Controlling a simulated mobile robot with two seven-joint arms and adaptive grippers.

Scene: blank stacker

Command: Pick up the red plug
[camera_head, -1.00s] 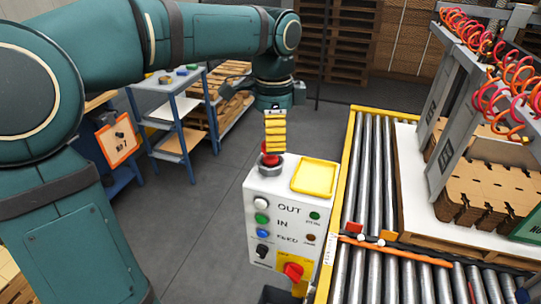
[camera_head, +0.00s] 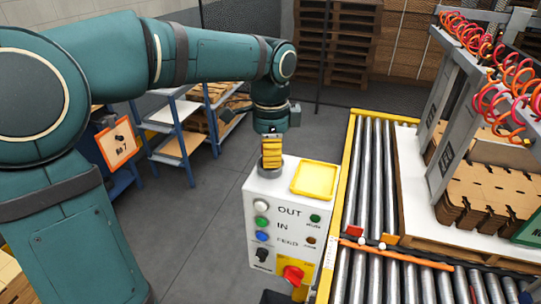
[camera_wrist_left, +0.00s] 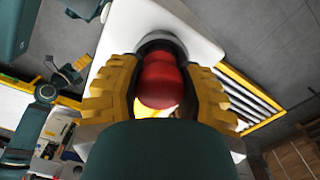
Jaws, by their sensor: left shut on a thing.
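The red plug (camera_wrist_left: 158,82) stands in a round grey socket (camera_head: 270,173) on top of the white control box (camera_head: 283,212). My left gripper (camera_head: 271,158) points down over the socket, with its yellow fingers around the plug. In the left wrist view the fingers of the left gripper (camera_wrist_left: 158,95) lie on both sides of the plug, shut on it. In the head view the fingers hide nearly all of the plug. What looks like my right gripper (camera_wrist_left: 76,70) shows small at the left of the wrist view, its jaws too small to judge.
A yellow tray (camera_head: 315,180) sits on the box top right beside the socket. A red knob (camera_head: 291,275) and several buttons are on the box front. A roller conveyor (camera_head: 373,185) runs close along the right. Blue shelf carts (camera_head: 180,130) stand behind at left. Open floor lies left of the box.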

